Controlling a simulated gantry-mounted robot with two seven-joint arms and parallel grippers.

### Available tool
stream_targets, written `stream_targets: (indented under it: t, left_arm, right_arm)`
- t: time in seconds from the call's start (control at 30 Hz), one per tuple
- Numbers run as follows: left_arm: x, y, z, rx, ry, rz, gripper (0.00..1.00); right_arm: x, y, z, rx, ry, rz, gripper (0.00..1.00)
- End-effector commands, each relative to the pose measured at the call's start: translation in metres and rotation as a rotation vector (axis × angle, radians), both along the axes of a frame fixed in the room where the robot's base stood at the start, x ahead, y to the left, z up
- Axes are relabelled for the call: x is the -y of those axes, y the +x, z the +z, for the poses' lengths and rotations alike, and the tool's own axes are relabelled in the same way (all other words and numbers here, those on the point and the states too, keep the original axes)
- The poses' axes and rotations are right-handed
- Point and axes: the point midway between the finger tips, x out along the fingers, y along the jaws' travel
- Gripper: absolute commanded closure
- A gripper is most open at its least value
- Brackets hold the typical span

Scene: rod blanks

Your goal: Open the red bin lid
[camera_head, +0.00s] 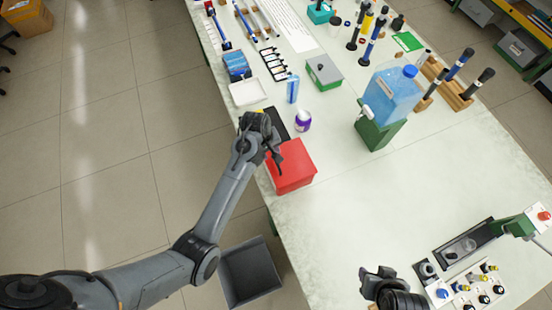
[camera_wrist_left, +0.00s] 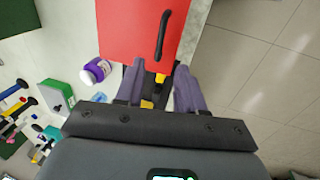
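The red bin (camera_head: 293,168) stands near the left edge of the table with its red lid (camera_wrist_left: 125,25) down. A black bar handle (camera_wrist_left: 162,34) is on the lid in the left wrist view. My left gripper (camera_head: 276,160) is over the bin's far-left side in the head view. In the left wrist view, its two fingers (camera_wrist_left: 160,67) are apart and empty, with the handle just beyond the tips. I cannot tell the height gap to the handle. My right gripper (camera_head: 377,273) is at the bottom of the head view, away from the bin; its finger opening is unclear.
A blue water jug (camera_head: 392,94) on a green stand (camera_head: 379,132) is farther right. A grey floor bin (camera_head: 250,272) is below the table edge. The table right of the red bin is clear.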

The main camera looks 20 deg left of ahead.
Motion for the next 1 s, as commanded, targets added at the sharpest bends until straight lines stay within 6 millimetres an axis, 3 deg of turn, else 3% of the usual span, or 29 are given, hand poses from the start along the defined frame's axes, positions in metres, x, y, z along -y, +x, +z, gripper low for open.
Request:
stream_targets:
  t: [0.3,0.5,0.7,1.0]
  left_arm:
    - [0.007,0.006,-0.051,-0.004,0.0,-0.001,0.62]
    - [0.01,0.01,-0.075,-0.001,0.0,-0.001,0.62]
    - [0.012,0.011,-0.085,-0.001,0.0,0.0,0.62]
    - [0.012,0.011,-0.086,0.0,0.0,-0.001,0.62]
  right_arm:
    - [0.002,0.001,0.004,0.003,-0.007,0.002,0.57]
    - [0.005,0.002,0.004,0.005,-0.016,0.007,0.57]
    - [0.005,0.002,0.003,0.006,-0.016,0.006,0.57]
    - [0.003,0.002,0.004,0.006,-0.009,0.002,0.57]
